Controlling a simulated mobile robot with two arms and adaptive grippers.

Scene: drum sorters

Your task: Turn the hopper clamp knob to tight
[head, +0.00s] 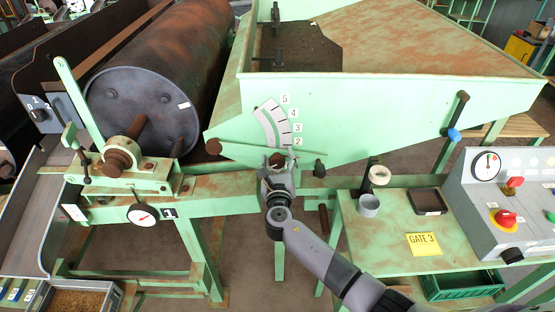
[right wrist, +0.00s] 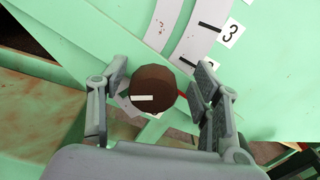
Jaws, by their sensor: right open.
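A round brown knob with a white mark on its face (right wrist: 153,91) shows in the right wrist view, below a numbered scale (right wrist: 205,35). My right gripper (right wrist: 160,88) is open, with one finger on each side of the knob. I see a gap on the left; whether the right finger touches it I cannot tell. In the head view the right gripper (head: 278,168) is at the green hopper's front, below the scale (head: 272,122), and largely hides the knob (head: 277,158). My left gripper is not in view.
A blue-tipped lever (head: 455,134) is on the hopper's right. A green table (head: 385,248) holds a grey cup (head: 369,206) and black tray (head: 427,202). A rusty drum (head: 150,90) stands left.

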